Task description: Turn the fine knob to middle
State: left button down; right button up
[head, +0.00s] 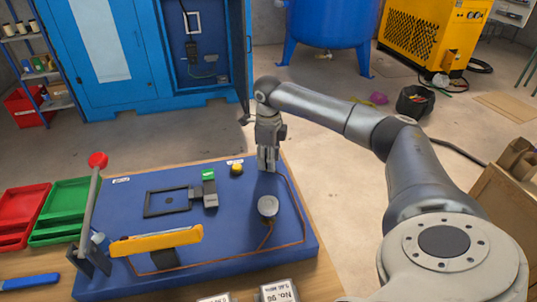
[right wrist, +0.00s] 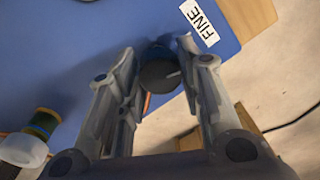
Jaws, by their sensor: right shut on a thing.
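The fine knob (right wrist: 158,74) is a dark round knob with a light pointer line on its top. It sits on the blue panel (head: 165,225) beside the white FINE label (right wrist: 200,22). My right gripper (head: 267,166) reaches down to the panel's far right corner and hides the knob in the head view. In the right wrist view, the gripper's fingers (right wrist: 166,64) stand on both sides of the knob and are shut on it. My left gripper is not in view.
A yellow button (head: 236,169), a green-topped block (head: 209,185) and a grey round part (head: 268,206) are on the panel. A red-tipped lever (head: 97,160) and a yellow bar (head: 157,241) stand at its left. Green trays (head: 65,210) lie further left.

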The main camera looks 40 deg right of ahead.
jog(key=shift+n, duration=1.7)
jog(key=o, duration=1)
jog(key=shift+o, duration=0.2)
notch_tip(320, 180, up, 12)
jog(key=shift+s, duration=0.2)
jog(key=shift+a, duration=0.1)
